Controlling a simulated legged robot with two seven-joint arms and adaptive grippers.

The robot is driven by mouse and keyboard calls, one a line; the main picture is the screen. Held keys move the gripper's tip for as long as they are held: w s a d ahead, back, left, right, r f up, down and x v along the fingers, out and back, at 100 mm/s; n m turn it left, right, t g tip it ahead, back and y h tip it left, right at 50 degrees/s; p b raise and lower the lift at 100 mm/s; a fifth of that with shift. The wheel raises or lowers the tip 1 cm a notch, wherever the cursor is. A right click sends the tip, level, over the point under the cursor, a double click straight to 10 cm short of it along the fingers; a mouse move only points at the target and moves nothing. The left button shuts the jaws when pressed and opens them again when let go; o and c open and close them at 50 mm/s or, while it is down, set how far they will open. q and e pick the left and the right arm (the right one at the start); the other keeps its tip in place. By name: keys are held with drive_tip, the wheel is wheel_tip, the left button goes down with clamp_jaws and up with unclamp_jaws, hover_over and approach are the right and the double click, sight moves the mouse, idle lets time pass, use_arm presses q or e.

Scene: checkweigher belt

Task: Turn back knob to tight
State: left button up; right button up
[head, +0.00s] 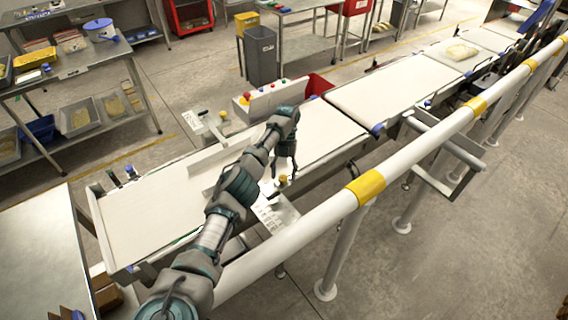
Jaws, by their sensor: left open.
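A small yellow knob (283,179) with a dark lever stands on the near-side bracket plate (270,213), beside the belt's near edge. A second yellow knob (223,114) sits on the far-side bracket plate (203,128), across the belt. My left gripper (284,168) points down with its fingers apart, just above the near knob. I cannot tell whether a fingertip touches that knob. The setting of either knob is too small to read. My left arm hides part of the belt and the guide rails. My right gripper is not in view.
The white belt (140,215) runs from lower left to upper right. A thick white railing (312,228) with yellow bands passes close in front of it. A pale packet (460,51) lies far along the belt.

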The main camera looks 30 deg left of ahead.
sight(284, 175)
use_arm(q)
wheel_tip(284, 175, up, 9)
idle(0.5)
drive_tip(key=shift+w+r, duration=0.1)
idle(0.3)
